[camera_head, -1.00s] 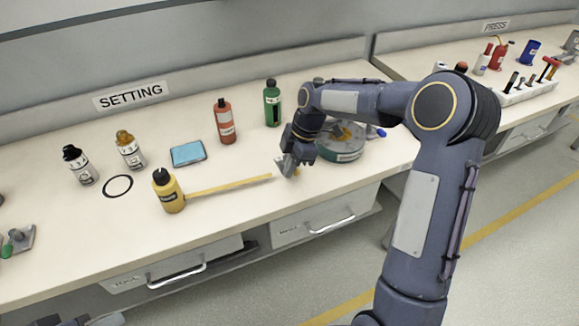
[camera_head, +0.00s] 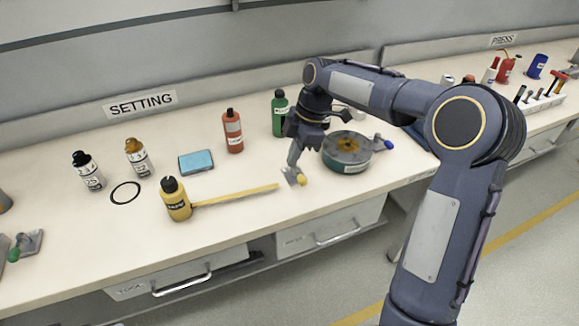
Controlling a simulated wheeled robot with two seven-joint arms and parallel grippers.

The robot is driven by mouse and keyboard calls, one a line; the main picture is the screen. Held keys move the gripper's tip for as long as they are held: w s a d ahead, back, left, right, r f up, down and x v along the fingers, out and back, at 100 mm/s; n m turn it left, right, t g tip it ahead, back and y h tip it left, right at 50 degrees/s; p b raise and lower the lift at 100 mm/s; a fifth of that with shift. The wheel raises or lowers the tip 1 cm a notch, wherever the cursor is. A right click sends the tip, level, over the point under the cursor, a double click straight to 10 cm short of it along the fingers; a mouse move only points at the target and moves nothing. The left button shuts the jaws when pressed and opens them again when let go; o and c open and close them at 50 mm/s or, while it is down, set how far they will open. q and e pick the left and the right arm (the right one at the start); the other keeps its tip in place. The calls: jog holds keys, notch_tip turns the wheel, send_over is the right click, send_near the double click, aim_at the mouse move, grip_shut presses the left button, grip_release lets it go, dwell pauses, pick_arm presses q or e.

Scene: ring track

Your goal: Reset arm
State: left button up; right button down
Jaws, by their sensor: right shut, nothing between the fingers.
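My right arm comes in from the lower right and bends over the bench. My right gripper (camera_head: 293,166) is shut and points down near the bench top, left of a round grey-green tin (camera_head: 346,152). A small tool with a grey plate and a yellow end (camera_head: 297,177) lies at or just below the fingertips; I cannot tell whether they touch. My left gripper is not in view.
A yellow strip (camera_head: 236,195) runs from a yellow bottle (camera_head: 177,200) toward the gripper. A red bottle (camera_head: 233,131), green bottle (camera_head: 280,113), blue pad (camera_head: 196,161) and black ring (camera_head: 125,193) stand or lie on the SETTING bench. The front right stretch is clear.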

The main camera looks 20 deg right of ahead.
jog(key=shift+r, duration=0.25)
jog(key=shift+d, duration=0.1)
jog(key=s+d+r+m+t+p, duration=0.1)
jog(key=s+r+m+p, duration=0.1)
jog(key=s+r+m, duration=0.35)
jog(key=s+r+m+t+p, duration=0.1)
jog(key=s+r+m, duration=0.2)
jog(key=s, duration=0.6)
jog(key=s+a+f+m+t+p, duration=0.2)
jog(key=s+f+m+t, duration=0.1)
jog(key=s+m, duration=0.7)
jog(key=s, duration=0.3)
jog(key=shift+s+a+f+m, duration=0.2)
jog(key=shift+s+m, duration=0.15)
jog(key=shift+s, duration=0.05)
